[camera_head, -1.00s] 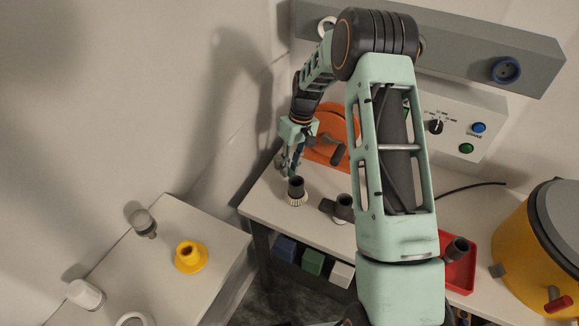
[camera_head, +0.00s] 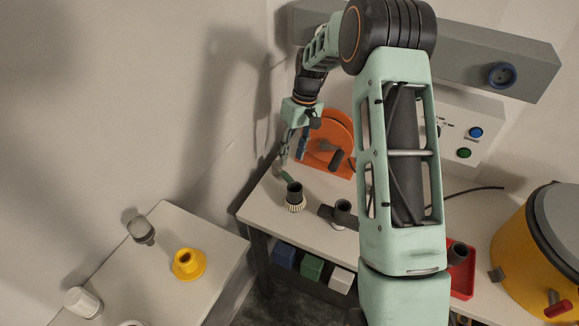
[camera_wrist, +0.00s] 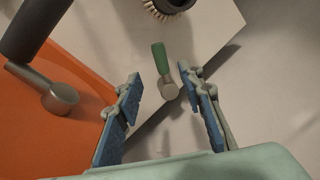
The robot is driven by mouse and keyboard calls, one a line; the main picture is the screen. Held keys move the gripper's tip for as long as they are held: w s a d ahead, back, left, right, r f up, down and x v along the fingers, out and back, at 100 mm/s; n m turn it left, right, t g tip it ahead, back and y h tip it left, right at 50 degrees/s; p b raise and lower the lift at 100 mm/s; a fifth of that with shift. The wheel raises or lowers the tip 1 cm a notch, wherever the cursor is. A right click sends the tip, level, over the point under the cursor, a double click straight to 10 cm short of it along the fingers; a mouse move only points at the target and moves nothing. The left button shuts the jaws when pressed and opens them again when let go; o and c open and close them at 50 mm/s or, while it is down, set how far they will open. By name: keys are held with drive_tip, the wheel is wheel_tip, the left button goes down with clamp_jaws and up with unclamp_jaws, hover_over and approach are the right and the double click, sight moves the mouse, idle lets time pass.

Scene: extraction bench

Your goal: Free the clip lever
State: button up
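A clip lever with a green handle (camera_wrist: 159,57) and a round grey metal hub (camera_wrist: 169,91) shows in the wrist view, between and beyond my fingertips. In the head view the green handle (camera_head: 287,177) shows just below my gripper (camera_head: 284,158), at the bench's left corner. My gripper (camera_wrist: 160,82) is open, with a blue-padded finger on each side of the lever and visible gaps on both sides. I see no contact with the lever. What the hub is fixed to is not clear.
An orange housing (camera_head: 338,130) with a dark crank handle (camera_wrist: 32,25) stands close to my gripper. A dark round brush (camera_head: 295,195) stands near the lever. A dark fitting (camera_head: 343,211) lies to its right. A side table (camera_head: 210,235) stands at left, beyond a gap.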

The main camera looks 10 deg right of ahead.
drive_tip(key=shift+w+d+r, duration=0.1)
drive_tip(key=shift+d+r, duration=0.1)
drive_tip(key=shift+r, duration=1)
drive_tip(key=shift+w+d+r, duration=0.1)
drive_tip(key=shift+d+r, duration=0.1)
drive_tip(key=shift+r, duration=0.95)
